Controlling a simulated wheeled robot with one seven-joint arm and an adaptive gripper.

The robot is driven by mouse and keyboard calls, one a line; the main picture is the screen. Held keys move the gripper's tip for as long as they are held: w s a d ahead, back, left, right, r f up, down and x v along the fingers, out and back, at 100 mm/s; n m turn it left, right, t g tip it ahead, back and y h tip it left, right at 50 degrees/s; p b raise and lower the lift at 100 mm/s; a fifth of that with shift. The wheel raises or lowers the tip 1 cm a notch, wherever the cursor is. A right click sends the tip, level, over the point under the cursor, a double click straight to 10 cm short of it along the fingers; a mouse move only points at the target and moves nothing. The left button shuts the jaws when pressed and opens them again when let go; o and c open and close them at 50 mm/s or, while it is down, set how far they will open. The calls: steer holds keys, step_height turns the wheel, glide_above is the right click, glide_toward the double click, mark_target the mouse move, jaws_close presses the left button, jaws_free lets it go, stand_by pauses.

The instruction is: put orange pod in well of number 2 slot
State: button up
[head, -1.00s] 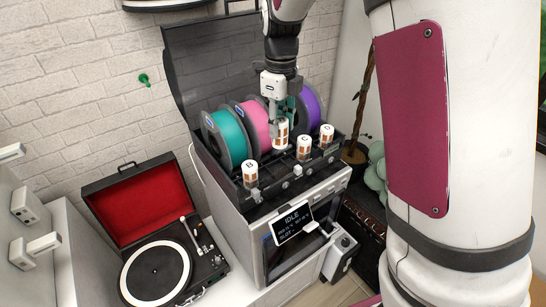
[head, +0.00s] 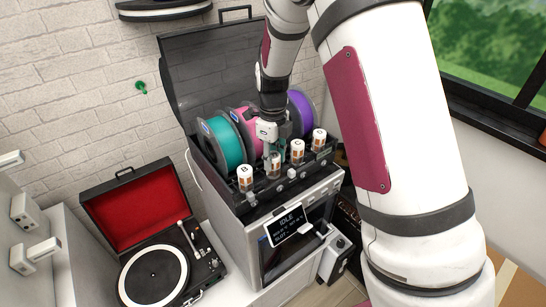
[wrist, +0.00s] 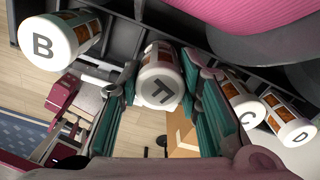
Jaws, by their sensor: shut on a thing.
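My gripper (head: 273,155) is shut on a white-capped pod (head: 274,168) with an orange-brown window. In the wrist view its cap (wrist: 158,86) carries a letter that looks like F, between my teal finger pads (wrist: 160,72). The held pod is upright in the front row of the black open-lidded unit (head: 225,185), in the second place from the left. It is between pod B (head: 245,176) and pod C (head: 297,151). Whether its base rests in the well is hidden. No slot numbers are readable.
Pod D (head: 319,139) stands at the row's right end. Teal (head: 225,145), pink and purple (head: 300,112) spools stand close behind. A screen (head: 290,224) reading IDLE hangs on the front. A record player (head: 153,270) is at left.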

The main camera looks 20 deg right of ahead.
mark_target(273, 154)
steer(key=shift+f, duration=0.15)
steer(key=o, duration=0.9)
steer(key=shift+c, duration=0.2)
steer(key=s+r+n+t+b, duration=0.1)
steer(key=s+r+n, duration=0.15)
steer(key=r, duration=0.65)
steer(key=s+r+n+b, duration=0.1)
steer(key=s+r+n, duration=0.15)
steer(key=r, duration=0.55)
steer(key=s+r+n+t, duration=0.2)
steer(key=s+n, duration=0.8)
steer(key=n, duration=0.1)
steer(key=s+r+n+t, duration=0.2)
steer(key=s+r+n, duration=0.1)
steer(key=s+n, duration=0.7)
steer(key=shift+r+n+t, duration=0.2)
steer(key=shift+n+t, duration=0.1)
steer(key=shift+n, duration=0.6)
